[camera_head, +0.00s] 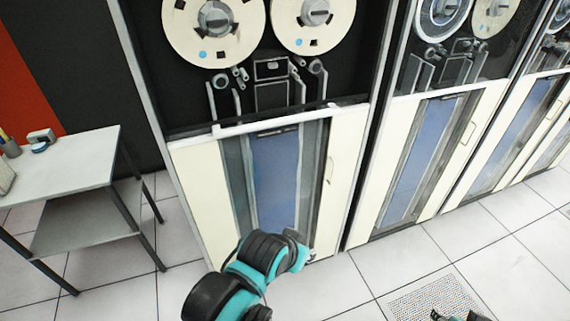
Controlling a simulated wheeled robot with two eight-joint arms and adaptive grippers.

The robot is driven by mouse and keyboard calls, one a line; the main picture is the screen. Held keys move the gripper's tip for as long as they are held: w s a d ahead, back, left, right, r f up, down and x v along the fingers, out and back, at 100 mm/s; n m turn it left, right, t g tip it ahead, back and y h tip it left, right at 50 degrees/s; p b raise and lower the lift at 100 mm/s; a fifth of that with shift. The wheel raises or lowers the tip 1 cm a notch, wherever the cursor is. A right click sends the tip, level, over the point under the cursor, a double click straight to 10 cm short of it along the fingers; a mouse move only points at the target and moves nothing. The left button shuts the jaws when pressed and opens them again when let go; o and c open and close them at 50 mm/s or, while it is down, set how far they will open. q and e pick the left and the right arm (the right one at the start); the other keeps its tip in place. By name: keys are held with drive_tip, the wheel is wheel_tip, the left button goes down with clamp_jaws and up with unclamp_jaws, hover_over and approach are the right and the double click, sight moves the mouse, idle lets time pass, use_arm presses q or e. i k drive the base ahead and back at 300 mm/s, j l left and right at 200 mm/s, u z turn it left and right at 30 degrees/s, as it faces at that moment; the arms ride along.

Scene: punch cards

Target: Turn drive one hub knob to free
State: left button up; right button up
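The nearest tape drive, which I take as drive one, has a cream cabinet (205,185) and two cream reels. Its left reel (185,30) has a grey hub knob (213,17). Its right reel (338,28) has another grey hub knob (316,10). Both knobs are near the top edge, and any free mark is too small to read. My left gripper (308,256) is low in front of the cabinet, far below the knobs, mostly hidden by its teal and black arm. My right gripper (445,315) only just shows at the bottom edge, over the floor, away from the drive.
More tape drives (440,110) stand in a row to the right. A grey two-shelf table (80,160) with small items stands at the left. The white tiled floor (390,270) in front of the drives is clear, with a perforated tile (415,303) at the lower right.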

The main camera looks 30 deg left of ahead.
sight(216, 20)
drive_tip(key=u, duration=1.45)
